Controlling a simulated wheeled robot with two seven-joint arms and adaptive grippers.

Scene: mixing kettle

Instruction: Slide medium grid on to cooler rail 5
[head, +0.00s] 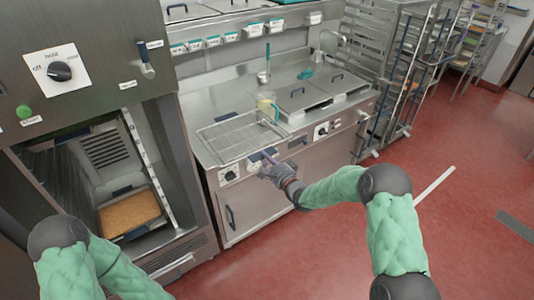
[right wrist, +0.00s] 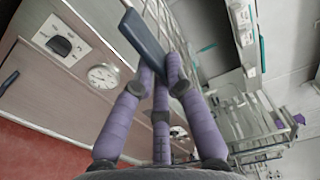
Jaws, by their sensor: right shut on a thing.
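A wire grid (head: 238,136), taken to be the medium grid, is level over the left part of the steel counter. Whether it touches the counter I cannot tell. My right gripper (head: 272,168) is at its front right edge. In the right wrist view my purple fingers (right wrist: 160,78) are closed on a dark blue flat piece (right wrist: 143,42) at the grid's edge, with grid wires behind it. The cooler (head: 182,165) stands open at the left, with upright rails along its inside. Which is rail 5 I cannot tell. My left arm shows at lower left, but its gripper is out of view.
A tray of brown food (head: 130,212) sits low inside the cooler. Control knobs (head: 229,175) line the counter front below the grid. Wire rack trolleys (head: 405,85) stand at the right.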

